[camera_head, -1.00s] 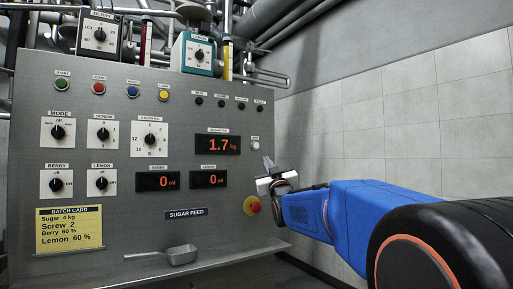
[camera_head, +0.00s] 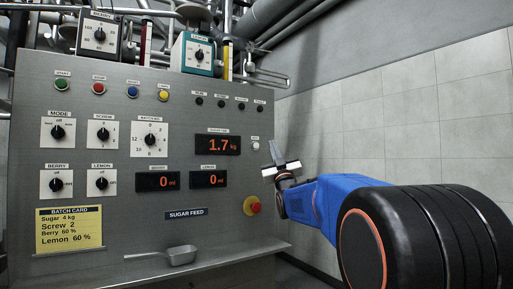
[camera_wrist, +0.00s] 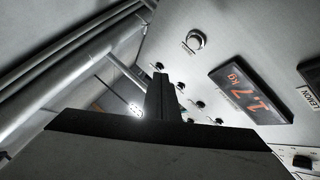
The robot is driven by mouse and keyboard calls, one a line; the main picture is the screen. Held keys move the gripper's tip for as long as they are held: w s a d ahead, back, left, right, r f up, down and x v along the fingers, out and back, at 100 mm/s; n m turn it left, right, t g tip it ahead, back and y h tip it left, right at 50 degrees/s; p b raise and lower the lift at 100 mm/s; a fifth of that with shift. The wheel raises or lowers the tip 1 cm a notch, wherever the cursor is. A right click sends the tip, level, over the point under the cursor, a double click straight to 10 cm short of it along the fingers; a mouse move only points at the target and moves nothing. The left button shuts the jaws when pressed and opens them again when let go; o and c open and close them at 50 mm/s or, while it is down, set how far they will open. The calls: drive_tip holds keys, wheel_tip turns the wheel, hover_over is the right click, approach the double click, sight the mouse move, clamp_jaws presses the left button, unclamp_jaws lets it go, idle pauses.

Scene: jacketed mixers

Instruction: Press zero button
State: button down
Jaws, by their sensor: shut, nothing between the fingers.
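The zero button (camera_head: 255,145) is a small pale round button under a small label, right of the 1.7 kg display (camera_head: 218,145) on the grey control panel. In the wrist view a pale round button (camera_wrist: 195,41) beside the display (camera_wrist: 250,93) appears to be the same one. My gripper (camera_head: 272,147) is shut and empty, just right of the button near the panel's right edge. In the wrist view its dark fingers (camera_wrist: 160,80) point up the picture, below and left of the button. No contact with the button shows.
A red emergency-type knob on a yellow base (camera_head: 252,204) sits below the gripper. Small dark indicators (camera_head: 221,102) run along the panel's upper right. A metal scoop (camera_head: 180,255) lies on the ledge. Pipes run overhead; the tiled wall at right leaves free room.

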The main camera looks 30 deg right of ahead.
drive_tip(key=w, duration=0.7)
drive_tip(key=shift+w, duration=0.35)
drive_tip(key=shift+w, duration=0.1)
idle(1.8)
drive_tip(key=shift+w, duration=0.35)
drive_tip(key=shift+w, duration=0.4)
idle(0.7)
drive_tip(key=shift+s, duration=0.85)
drive_tip(key=shift+s, duration=0.15)
drive_tip(key=shift+s, duration=2.35)
